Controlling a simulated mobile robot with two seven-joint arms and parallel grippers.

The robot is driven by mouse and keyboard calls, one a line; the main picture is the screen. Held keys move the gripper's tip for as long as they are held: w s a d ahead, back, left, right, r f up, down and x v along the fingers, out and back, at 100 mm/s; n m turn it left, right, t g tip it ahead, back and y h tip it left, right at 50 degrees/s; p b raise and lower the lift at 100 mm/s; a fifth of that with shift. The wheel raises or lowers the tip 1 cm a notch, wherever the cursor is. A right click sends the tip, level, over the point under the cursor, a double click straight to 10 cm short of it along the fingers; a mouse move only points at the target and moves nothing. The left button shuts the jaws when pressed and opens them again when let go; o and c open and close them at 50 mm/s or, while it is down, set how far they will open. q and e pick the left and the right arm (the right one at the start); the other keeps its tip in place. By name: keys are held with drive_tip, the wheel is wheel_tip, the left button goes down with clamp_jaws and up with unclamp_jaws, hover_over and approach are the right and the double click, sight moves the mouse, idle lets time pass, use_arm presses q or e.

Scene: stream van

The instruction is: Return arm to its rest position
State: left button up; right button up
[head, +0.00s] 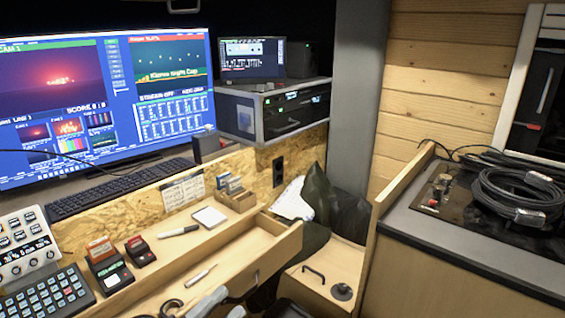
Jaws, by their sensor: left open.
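My left gripper (231,300) shows at the bottom edge, in front of the wooden desk (172,258). Only its light grey and dark end parts are in view, and the rest of the arm is cut off by the frame. It is open, and I see nothing held in it. My right gripper is not in view.
A black keyboard (115,190) and card readers (108,270) stand on the left. A wooden box (325,292) with a black handle lies right of the gripper. Coiled black cables (515,195) lie on the right counter. Monitors (110,100) stand behind.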

use_arm(q)
drive_tip(key=s+a+f+n+g+y, duration=0.1)
drive_tip(key=s+a+f+n+y, duration=0.2)
drive_tip(key=f+n, duration=0.3)
drive_tip(key=s+a+f+n+g+y, duration=0.2)
drive_tip(key=s+a+f+n+y, duration=0.2)
drive_tip(key=f, duration=0.4)
drive_tip(key=s+a+f+n+g+y+p, duration=0.1)
drive_tip(key=s+a+f+n+g+y, duration=0.1)
drive_tip(key=s+f+n+y, duration=0.3)
wheel_tip(320, 180, down, 3)
drive_tip(key=s+a+n, duration=0.1)
drive_tip(key=s+n, duration=0.1)
drive_tip(key=n, duration=0.1)
drive_tip(key=shift+a, duration=0.15)
drive_tip(key=shift+r, duration=0.1)
